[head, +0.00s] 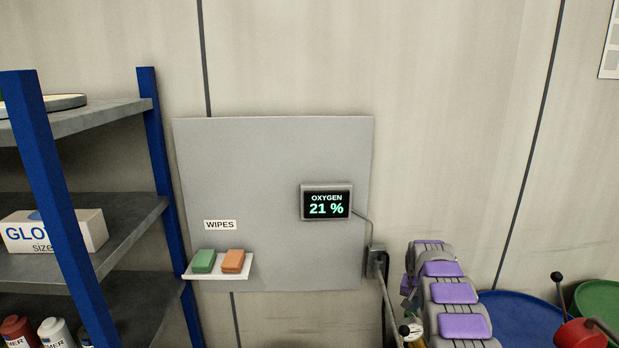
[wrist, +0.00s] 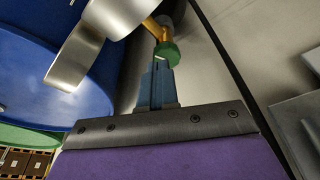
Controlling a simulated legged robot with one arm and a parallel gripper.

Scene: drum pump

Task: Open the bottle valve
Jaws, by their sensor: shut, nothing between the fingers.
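In the wrist view my gripper (wrist: 160,68) is shut and empty, its blue-grey fingers pointing up the picture. Just beyond the fingertips is a green round part (wrist: 167,53) on a brass fitting (wrist: 155,29), which looks like the bottle valve. The tips overlap the green part's lower edge in the picture; I cannot tell whether they touch it. In the head view my purple-padded arm covers the gripper and most of the valve. A small round gauge (head: 404,330) and some brass show left of my arm.
A curved metal band (wrist: 80,65) is close to my fingers on the left. A blue drum (head: 520,318) and a green drum (head: 600,300) stand right of my arm. The oxygen display (head: 326,203) reads 21 %. A blue-framed shelf (head: 60,245) stands at left.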

